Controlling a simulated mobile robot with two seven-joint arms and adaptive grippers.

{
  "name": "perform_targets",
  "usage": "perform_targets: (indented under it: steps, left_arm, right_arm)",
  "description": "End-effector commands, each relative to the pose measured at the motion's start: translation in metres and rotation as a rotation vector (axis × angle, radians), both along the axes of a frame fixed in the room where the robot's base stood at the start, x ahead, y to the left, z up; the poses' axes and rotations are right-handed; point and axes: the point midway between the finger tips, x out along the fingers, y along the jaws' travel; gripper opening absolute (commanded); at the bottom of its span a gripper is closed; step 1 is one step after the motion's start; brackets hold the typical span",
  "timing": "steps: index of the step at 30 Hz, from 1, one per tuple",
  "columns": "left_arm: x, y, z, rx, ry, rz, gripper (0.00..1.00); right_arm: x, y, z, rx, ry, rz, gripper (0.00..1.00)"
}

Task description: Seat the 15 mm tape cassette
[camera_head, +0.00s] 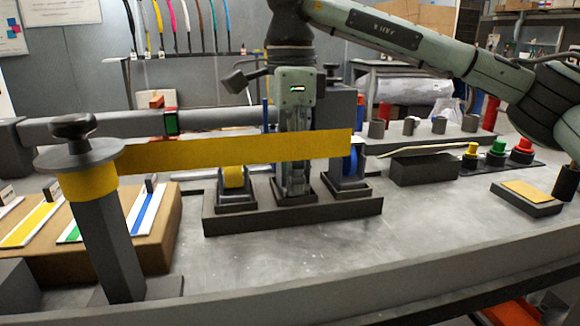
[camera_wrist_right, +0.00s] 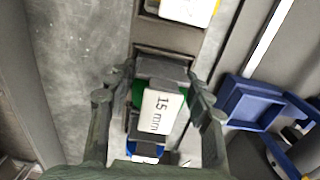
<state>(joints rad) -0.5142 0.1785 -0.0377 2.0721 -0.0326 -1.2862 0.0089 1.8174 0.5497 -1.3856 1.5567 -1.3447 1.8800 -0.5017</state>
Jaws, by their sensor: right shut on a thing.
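My right gripper (camera_head: 295,178) points straight down at the middle holder of the dark three-place rack (camera_head: 240,222). In the right wrist view its fingers (camera_wrist_right: 157,98) are closed on the 15 mm tape cassette, whose white "15 mm" label (camera_wrist_right: 162,112) and green sides show. In the head view the gripper hides most of the cassette, and I cannot tell whether it is fully down in the holder. A yellow cassette (camera_head: 233,177) sits in the left holder. A blue cassette (camera_head: 352,160) shows at the right holder, partly behind tape. My left gripper is out of view.
A yellow tape strip (camera_head: 240,153) stretches from the post (camera_head: 100,220) at left across the gripper's area. A tray with coloured strips (camera_head: 150,240) lies at left. Red, green and yellow buttons (camera_head: 497,147) stand at right.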

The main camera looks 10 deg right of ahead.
Motion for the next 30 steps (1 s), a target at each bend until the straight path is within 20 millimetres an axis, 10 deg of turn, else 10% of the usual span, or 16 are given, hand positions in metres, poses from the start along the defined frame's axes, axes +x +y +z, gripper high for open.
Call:
perform_targets:
  steps: [5,6,11,30]
  left_arm:
    - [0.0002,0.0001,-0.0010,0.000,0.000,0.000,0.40]
    - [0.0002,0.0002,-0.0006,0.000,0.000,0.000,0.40]
    - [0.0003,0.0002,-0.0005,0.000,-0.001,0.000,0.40]
    - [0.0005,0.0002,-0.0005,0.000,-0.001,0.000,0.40]
  right_arm:
    - [0.0000,-0.0001,-0.0021,0.000,0.000,0.000,0.09]
    - [0.0000,-0.0001,-0.0015,0.000,0.000,0.000,0.56]
    - [0.0000,-0.0001,-0.0016,0.000,0.000,0.000,0.75]
    - [0.0000,0.0000,-0.0017,0.000,0.000,0.000,0.96]
